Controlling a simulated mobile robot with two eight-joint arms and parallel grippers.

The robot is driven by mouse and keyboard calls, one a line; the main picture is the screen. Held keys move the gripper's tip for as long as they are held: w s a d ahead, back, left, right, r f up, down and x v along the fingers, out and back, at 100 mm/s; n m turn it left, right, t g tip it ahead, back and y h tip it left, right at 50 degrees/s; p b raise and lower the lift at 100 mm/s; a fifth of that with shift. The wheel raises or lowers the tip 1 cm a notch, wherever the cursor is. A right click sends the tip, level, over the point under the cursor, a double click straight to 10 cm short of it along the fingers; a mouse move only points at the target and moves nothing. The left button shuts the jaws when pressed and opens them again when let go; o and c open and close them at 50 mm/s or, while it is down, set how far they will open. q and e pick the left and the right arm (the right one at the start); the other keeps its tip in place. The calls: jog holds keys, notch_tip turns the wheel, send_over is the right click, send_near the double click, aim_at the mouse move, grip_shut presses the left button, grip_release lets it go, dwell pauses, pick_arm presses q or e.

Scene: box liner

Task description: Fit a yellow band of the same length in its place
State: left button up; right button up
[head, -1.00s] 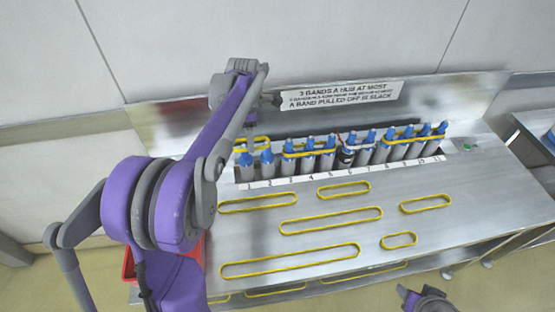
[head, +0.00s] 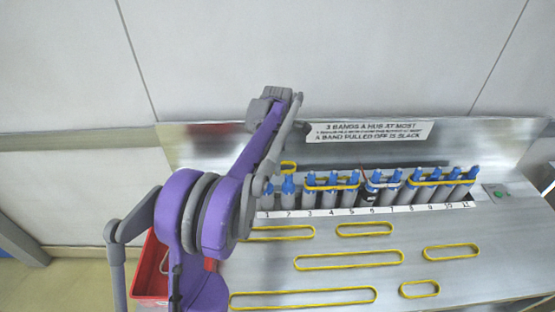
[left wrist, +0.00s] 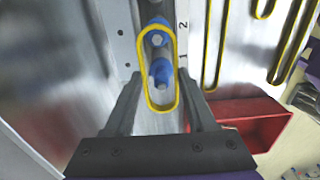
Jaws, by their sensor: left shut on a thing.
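A short yellow band (left wrist: 142,82) is in my left gripper (left wrist: 160,85), stretched lengthwise between its two fingers. In the left wrist view its loop frames two blue-topped hubs, 1 and 2 (left wrist: 161,72). In the head view the band (head: 289,164) shows just above blue-topped hub 2 (head: 288,186); I cannot tell whether it touches the hubs. My left forearm hides the gripper fingers and part of hub 1 there. Other hubs to the right carry yellow bands, such as the one (head: 332,187) around hubs 3 to 5. My right gripper is out of view.
Several loose yellow bands of different lengths lie on the metal bench, such as a long one (head: 303,298) and a short one (head: 419,289). A sign (head: 368,131) is on the backboard. A red bin (head: 148,270) stands left of the bench.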

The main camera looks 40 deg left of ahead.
pick_arm(q)
jog(key=shift+f+b, duration=1.35)
jog(key=shift+f, duration=1.65)
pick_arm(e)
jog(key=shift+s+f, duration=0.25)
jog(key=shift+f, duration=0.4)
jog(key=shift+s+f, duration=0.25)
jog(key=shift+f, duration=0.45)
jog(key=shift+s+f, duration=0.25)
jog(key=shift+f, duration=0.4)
pick_arm(q)
jog(key=o, duration=1.4)
notch_tip(320, 180, up, 11)
jog(key=shift+p, duration=0.35)
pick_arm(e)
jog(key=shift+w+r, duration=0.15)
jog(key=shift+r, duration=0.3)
